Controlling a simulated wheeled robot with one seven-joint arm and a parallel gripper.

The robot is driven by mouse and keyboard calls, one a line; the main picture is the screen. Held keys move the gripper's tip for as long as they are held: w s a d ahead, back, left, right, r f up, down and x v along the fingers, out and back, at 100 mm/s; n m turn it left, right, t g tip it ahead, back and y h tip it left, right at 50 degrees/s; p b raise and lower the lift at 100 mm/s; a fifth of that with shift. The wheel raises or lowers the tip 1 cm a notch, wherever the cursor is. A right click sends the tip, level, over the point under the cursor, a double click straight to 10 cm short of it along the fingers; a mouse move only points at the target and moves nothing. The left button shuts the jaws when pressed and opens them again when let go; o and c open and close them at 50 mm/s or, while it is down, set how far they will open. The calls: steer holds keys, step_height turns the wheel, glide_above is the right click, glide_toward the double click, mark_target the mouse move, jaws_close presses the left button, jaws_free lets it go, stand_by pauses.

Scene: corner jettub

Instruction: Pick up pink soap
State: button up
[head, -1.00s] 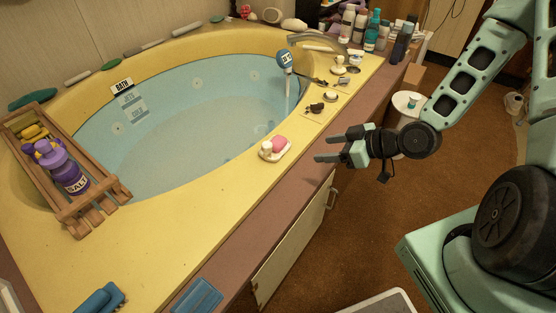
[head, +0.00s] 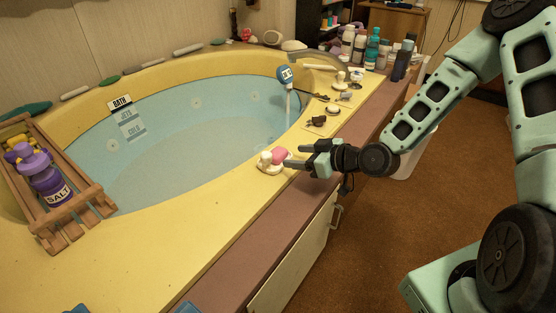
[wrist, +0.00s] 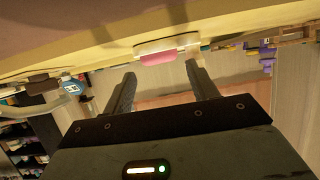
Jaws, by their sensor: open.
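The pink soap (head: 280,154) lies on a small white dish (head: 268,168) on the yellow tub rim, beside a small white object (head: 265,157). The soap also shows in the wrist view (wrist: 158,57), ahead of the fingers and roughly between their lines. My gripper (head: 296,156) is open and empty, with its fingers pointing left at the soap. In the head view the fingertips overlap or nearly reach the soap's right side. In the wrist view a gap shows between the fingertips (wrist: 160,72) and the soap. I cannot tell whether they touch.
A wooden rack (head: 72,215) with a purple salt bottle (head: 50,185) spans the tub's left side. Small dishes (head: 318,122) sit farther along the rim, below a faucet (head: 318,52). Several bottles (head: 372,48) crowd the far corner. The near rim is mostly clear.

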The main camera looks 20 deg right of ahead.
mark_target(284, 154)
steer(key=shift+b+x, duration=1.2)
steer(key=shift+x, duration=1.8)
steer(key=shift+r, duration=0.1)
